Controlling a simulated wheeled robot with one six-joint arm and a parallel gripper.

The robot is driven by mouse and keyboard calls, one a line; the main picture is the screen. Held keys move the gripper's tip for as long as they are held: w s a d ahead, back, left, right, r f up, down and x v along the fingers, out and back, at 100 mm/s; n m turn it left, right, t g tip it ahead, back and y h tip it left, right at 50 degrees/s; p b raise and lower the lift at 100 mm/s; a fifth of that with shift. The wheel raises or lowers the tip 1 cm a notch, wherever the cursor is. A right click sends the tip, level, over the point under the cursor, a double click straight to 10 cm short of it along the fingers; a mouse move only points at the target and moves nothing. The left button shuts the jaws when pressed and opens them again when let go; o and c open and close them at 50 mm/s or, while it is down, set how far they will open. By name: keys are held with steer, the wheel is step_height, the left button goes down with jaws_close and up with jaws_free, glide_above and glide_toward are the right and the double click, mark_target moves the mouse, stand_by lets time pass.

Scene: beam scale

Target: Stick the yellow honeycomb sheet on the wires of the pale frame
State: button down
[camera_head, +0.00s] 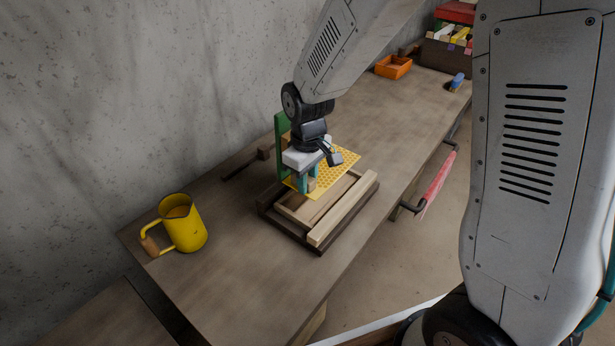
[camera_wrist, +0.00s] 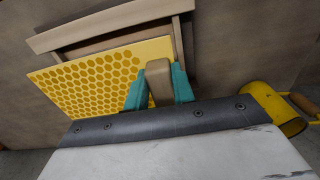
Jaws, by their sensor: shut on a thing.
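The yellow honeycomb sheet (camera_head: 340,168) is level or nearly so over the back part of the pale frame (camera_head: 344,210). I cannot tell whether it touches the frame or its wires, which I cannot make out. My gripper (camera_head: 306,183) is shut on a small wooden grip block at the near edge of the sheet. In the wrist view, the teal fingertips (camera_wrist: 160,85) close on this block (camera_wrist: 158,80), and the sheet (camera_wrist: 90,82) spreads to the left. The pale frame (camera_wrist: 112,24) shows beyond and partly under the sheet.
The frame lies in a dark wooden holder (camera_head: 318,249) on the workbench (camera_head: 232,268). A green upright piece (camera_head: 280,132) stands behind my gripper. A yellow jug (camera_head: 186,228) is at left. An orange tray (camera_head: 393,67) and blue item (camera_head: 457,82) are farther back. The bench between is clear.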

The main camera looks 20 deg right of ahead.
steer(key=shift+f, duration=4.05)
steer(key=shift+f, duration=0.15)
steer(key=c, duration=1.1)
jaws_free()
step_height(320, 180, up, 8)
steer(key=shift+f, duration=0.1)
